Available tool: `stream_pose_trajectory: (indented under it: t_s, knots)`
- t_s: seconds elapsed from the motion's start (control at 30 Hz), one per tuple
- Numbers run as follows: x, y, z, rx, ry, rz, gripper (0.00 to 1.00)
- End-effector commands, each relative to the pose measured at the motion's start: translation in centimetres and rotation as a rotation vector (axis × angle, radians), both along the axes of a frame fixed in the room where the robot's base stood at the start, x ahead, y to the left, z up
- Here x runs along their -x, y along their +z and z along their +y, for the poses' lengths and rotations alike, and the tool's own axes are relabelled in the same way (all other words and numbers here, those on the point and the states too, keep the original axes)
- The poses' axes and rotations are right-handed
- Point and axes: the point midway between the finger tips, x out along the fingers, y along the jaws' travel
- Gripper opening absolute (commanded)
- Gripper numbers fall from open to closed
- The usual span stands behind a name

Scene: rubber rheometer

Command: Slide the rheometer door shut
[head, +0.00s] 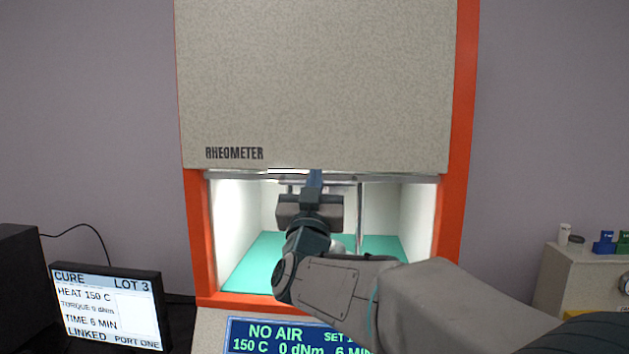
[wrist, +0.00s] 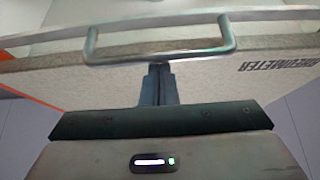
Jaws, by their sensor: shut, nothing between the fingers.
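The rheometer door (head: 315,90) is a speckled beige panel marked RHEOMETER. It is raised, and the lit chamber below it is open. A metal bar handle (head: 390,178) runs along the door's lower edge. In the wrist view the handle (wrist: 160,33) spans the upper part, with the door (wrist: 210,68) behind it. My gripper (head: 315,174) is shut and empty, with its fingertips at the lower edge of the door near the handle's middle. In the wrist view the fingertips (wrist: 159,70) appear just below the handle bar; I cannot tell whether they touch the door.
The orange frame (head: 201,235) surrounds the chamber, which has a teal floor (head: 255,262). A display panel (head: 290,335) sits below the opening. A monitor (head: 108,308) stands at left. A beige cabinet (head: 580,275) with small items is at right.

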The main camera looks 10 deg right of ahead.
Motion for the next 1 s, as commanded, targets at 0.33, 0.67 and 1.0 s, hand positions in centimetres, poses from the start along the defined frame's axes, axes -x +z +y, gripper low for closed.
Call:
stream_pose_trajectory:
  t_s: [0.33, 0.67, 1.0]
  knots:
    - [0.0, -3.5, -0.2, -0.001, -0.001, 0.003, 0.0]
    - [-0.1, -10.0, -0.3, -0.001, -0.003, 0.008, 0.0]
    - [-0.2, -16.7, -0.3, -0.001, -0.004, 0.011, 0.0]
